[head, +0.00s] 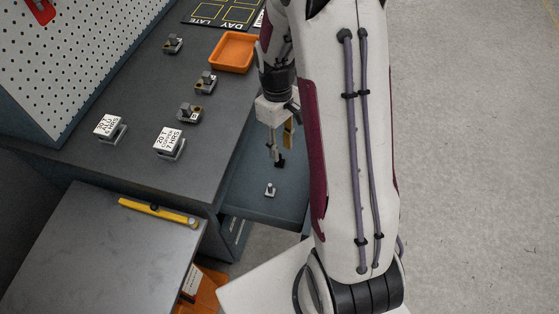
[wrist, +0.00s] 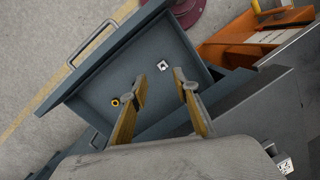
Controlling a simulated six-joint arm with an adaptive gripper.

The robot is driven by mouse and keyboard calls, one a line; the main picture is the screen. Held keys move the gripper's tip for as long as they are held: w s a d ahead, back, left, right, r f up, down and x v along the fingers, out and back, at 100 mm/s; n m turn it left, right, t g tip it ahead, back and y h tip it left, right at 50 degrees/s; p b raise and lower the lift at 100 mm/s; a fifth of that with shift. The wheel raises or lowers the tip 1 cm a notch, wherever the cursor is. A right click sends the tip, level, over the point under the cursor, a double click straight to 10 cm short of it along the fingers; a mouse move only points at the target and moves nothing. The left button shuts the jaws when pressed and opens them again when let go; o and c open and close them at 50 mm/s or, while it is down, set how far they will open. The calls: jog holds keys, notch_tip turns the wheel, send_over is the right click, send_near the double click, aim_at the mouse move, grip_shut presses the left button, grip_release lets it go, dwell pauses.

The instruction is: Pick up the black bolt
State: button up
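The black bolt (head: 280,162) appears as a small dark shape in the open drawer, just below my gripper (head: 280,147) in the head view. In the wrist view, a small black piece with a yellow face (wrist: 115,102), likely this bolt, lies on the drawer floor, left of my left finger. My gripper (wrist: 160,79) is open, its two fingers well apart with nothing held between them. It points down over the drawer. Contact with the bolt cannot be told from the head view.
A pale grey bolt (head: 270,190) lies in the same drawer (head: 240,200); it also shows between the finger lines in the wrist view (wrist: 162,66). The drawer walls surround both pieces. Several labelled parts and an orange tray (head: 232,52) stand on the bench.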

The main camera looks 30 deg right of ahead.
jog(key=w+d+f+n, duration=0.2)
jog(key=f+n, duration=0.2)
jog(key=f, duration=0.3)
jog(key=w+d+f+n, duration=0.2)
jog(key=w+f+n, duration=0.1)
jog(key=f, duration=0.5)
jog(key=n+t, duration=0.1)
jog(key=n, duration=0.4)
send_over(280, 155)
jog(key=shift+f, duration=0.45)
jog(key=shift+w+d+n+t, duration=0.1)
jog(key=shift+w+n+t, duration=0.1)
jog(key=shift+n, duration=0.45)
jog(key=shift+w+n+t, duration=0.2)
jog(key=shift+n, duration=0.45)
jog(key=shift+f, duration=1.3)
jog(key=shift+s+f, duration=0.1)
jog(key=shift+s+f, duration=0.2)
jog(key=shift+f, duration=2.3)
